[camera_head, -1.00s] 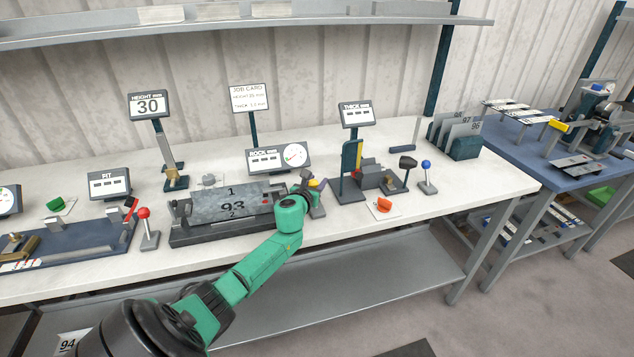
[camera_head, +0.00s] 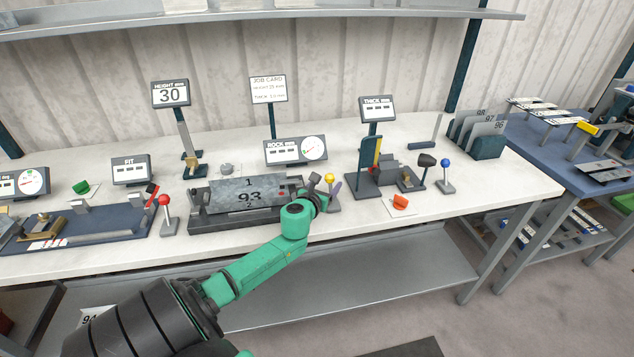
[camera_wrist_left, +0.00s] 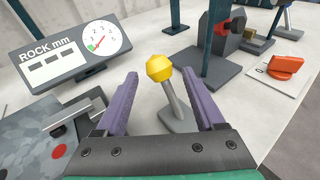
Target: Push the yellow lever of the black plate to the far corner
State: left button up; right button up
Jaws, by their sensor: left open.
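The yellow lever (camera_head: 330,180) has a yellow knob on a grey stalk and stands just right of the black plate (camera_head: 200,219), which carries a grey sheet marked 93 (camera_head: 250,194). In the left wrist view the yellow lever (camera_wrist_left: 160,69) stands between the two purple fingers of my left gripper (camera_wrist_left: 160,98). The fingers are open and apart from the stalk on both sides. In the head view my left gripper (camera_head: 325,187) is at the lever, partly hidden by my own wrist. My right gripper is not in view.
The ROCK display (camera_head: 295,151) stands behind the plate. A thickness gauge (camera_head: 368,170), an orange knob (camera_head: 400,202) and a blue-knobbed lever (camera_head: 446,165) stand to the right. A red-knobbed lever (camera_head: 165,202) is on the left.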

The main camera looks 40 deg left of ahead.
pick_arm(q)
jog(key=v, duration=0.9)
jog(key=shift+s, duration=0.3)
jog(key=shift+w, duration=0.1)
